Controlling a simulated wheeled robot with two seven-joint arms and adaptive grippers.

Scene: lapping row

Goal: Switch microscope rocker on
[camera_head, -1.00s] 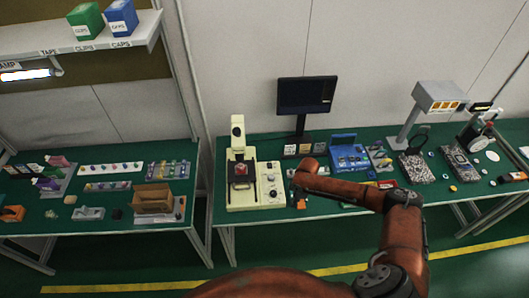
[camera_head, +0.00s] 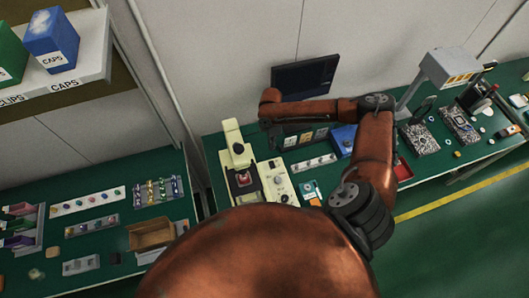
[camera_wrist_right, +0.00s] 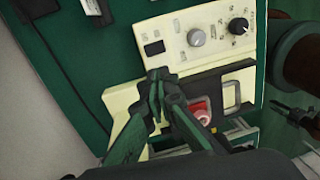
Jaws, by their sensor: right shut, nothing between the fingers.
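The cream microscope (camera_head: 231,138) stands on the green bench, its control panel (camera_head: 278,184) to the right of its stage. In the right wrist view the panel (camera_wrist_right: 175,24) shows a small black rocker (camera_wrist_right: 154,48) near one corner and two round knobs. Which way the rocker is tipped is too small to tell. My right gripper (camera_wrist_right: 158,78) is shut and empty, its fingertips close to the panel edge beside the rocker. Contact cannot be told. In the head view my right wrist is above and behind the panel. My left gripper is not in view.
The microscope's stage with a red piece (camera_wrist_right: 201,112) lies close beside my right fingers. A dark monitor (camera_head: 306,75) stands behind my right forearm. Parts trays and a blue box (camera_head: 343,140) are to the right. A second bench with an open brown box (camera_head: 150,233) is at left.

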